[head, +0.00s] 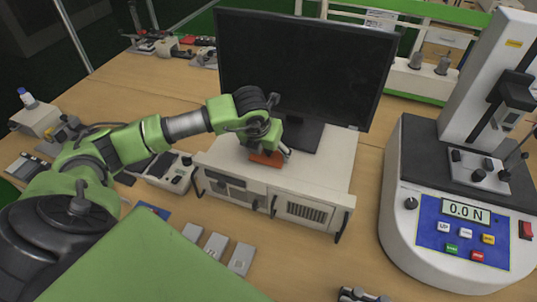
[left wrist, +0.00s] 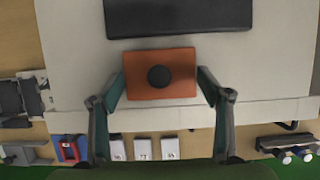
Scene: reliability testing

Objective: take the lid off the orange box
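The orange box (head: 266,158) sits on top of a beige instrument case, in front of the monitor's foot. In the left wrist view the orange box (left wrist: 136,88) shows from above, with a round black knob (left wrist: 159,76) at its middle. The seam between lid and box cannot be made out. My left gripper (head: 270,150) is over the box and hides part of it in the head view. In the left wrist view the fingers of my left gripper (left wrist: 161,86) are spread, one on each side of the box, with narrow gaps. My right gripper is not in view.
A black monitor (head: 305,65) stands close behind the box on the beige instrument case (head: 325,190). A force tester (head: 455,215) reading 0.0 N is at the right. Small grey blocks (head: 215,247) lie in front of the case. Wooden table (head: 300,262) shows bare in front.

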